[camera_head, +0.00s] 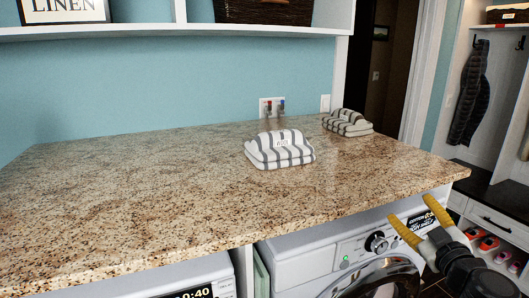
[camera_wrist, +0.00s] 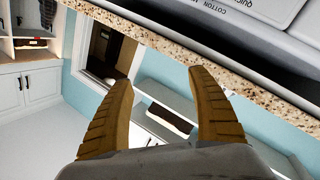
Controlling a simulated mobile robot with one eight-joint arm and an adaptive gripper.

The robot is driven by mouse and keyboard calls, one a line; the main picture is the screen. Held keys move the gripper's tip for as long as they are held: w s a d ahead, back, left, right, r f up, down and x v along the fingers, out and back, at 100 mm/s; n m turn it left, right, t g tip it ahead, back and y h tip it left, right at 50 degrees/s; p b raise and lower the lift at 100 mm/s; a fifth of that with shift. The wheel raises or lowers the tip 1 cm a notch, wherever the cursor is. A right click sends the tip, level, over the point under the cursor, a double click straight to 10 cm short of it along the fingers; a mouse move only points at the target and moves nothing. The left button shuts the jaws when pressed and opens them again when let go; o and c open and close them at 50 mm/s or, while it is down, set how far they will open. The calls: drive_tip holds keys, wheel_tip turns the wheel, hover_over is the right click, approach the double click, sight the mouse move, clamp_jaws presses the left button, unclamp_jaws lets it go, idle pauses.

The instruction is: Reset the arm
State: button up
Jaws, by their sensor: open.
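My gripper (camera_head: 422,223) is at the lower right of the head view, in front of the washer below the counter's front edge. Its two yellow fingers are spread apart with nothing between them. In the wrist view my gripper (camera_wrist: 160,90) also shows open and empty, with the room tilted behind it. The arm behind the gripper runs out of the head view at the lower right corner.
A granite counter (camera_head: 130,205) holds two striped folded towels, one nearer (camera_head: 279,150) and one farther right (camera_head: 348,122). A white washer (camera_head: 310,262) stands beneath it. Shelves hang above. A doorway (camera_head: 385,65) and a shoe bench (camera_head: 490,195) are at right.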

wheel_tip(320, 180, up, 6)
drive_tip(key=s+f+m+h, duration=0.1)
drive_tip(key=s+m+h, duration=0.2)
drive_tip(key=m+h, duration=0.25)
drive_tip(key=s+a+f+g+y, duration=0.6)
drive_tip(key=s+a+f+g, duration=0.5)
drive_tip(key=s+a+f, duration=0.4)
drive_tip(key=s+a+m, duration=0.1)
drive_tip(key=a, duration=0.3)
drive_tip(key=shift+s+f, duration=0.25)
